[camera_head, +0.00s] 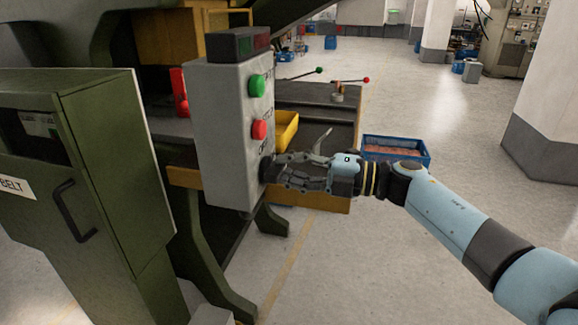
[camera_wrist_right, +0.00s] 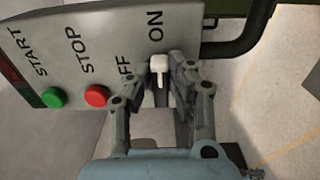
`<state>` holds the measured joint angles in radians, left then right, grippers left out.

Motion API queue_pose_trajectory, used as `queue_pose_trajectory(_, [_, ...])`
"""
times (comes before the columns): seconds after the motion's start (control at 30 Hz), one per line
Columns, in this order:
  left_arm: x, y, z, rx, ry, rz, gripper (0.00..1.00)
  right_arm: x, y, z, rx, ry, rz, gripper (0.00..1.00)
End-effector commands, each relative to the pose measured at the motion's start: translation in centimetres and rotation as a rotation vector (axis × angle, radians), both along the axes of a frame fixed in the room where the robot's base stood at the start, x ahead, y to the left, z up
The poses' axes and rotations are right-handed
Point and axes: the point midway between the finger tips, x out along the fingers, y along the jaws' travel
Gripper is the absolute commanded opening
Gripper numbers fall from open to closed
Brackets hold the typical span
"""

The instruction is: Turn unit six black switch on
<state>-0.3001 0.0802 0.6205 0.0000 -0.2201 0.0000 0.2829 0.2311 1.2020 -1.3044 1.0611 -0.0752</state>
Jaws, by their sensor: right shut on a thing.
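A grey control box (camera_head: 222,140) stands at the middle left in the head view, with its button face turned to the right. The wrist view shows its panel (camera_wrist_right: 75,45) close up, with START, STOP, OFF and ON lettering; OFF is partly hidden. The switch knob (camera_wrist_right: 159,66) looks pale there and sits just below the ON lettering, between my fingertips. My right gripper (camera_head: 272,171) is at the lower part of the box face and is shut on the knob; its fingers (camera_wrist_right: 160,80) flank it. The fingers hide the switch base. My left gripper is not in view.
A green button (camera_head: 257,86) and a red button (camera_head: 260,130) sit above the gripper on the box. A green cabinet (camera_head: 120,165) stands at left. A blue crate (camera_head: 396,150) is on the floor behind my right arm. The floor at right is open.

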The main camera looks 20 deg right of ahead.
Motion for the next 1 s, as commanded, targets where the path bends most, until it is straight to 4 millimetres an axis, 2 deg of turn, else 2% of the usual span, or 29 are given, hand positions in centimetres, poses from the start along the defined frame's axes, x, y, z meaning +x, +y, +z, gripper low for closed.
queue_pose_trajectory(0.27, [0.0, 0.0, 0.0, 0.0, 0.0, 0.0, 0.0, 0.0, 0.0, -0.1, 0.001, 0.003, -0.002, 0.0])
queue_pose_trajectory(0.3, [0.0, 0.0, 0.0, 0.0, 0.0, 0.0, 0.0, 0.0, 0.0, -0.1, 0.001, 0.003, -0.001, 0.21])
queue_pose_trajectory(0.47, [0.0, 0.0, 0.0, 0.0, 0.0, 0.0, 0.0, 0.0, 0.0, -0.1, 0.0, 0.002, -0.001, 0.4])
queue_pose_trajectory(0.77, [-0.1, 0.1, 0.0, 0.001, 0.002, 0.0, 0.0, -0.2, -0.2, -0.1, 0.0, 0.001, 0.0, 0.4])
queue_pose_trajectory(0.87, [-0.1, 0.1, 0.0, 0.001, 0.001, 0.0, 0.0, -0.8, -1.2, -0.2, -0.003, 0.002, -0.001, 0.4])
queue_pose_trajectory(1.0, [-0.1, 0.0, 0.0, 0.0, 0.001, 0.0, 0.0, -2.4, -3.5, -0.2, -0.005, 0.003, -0.001, 0.4])
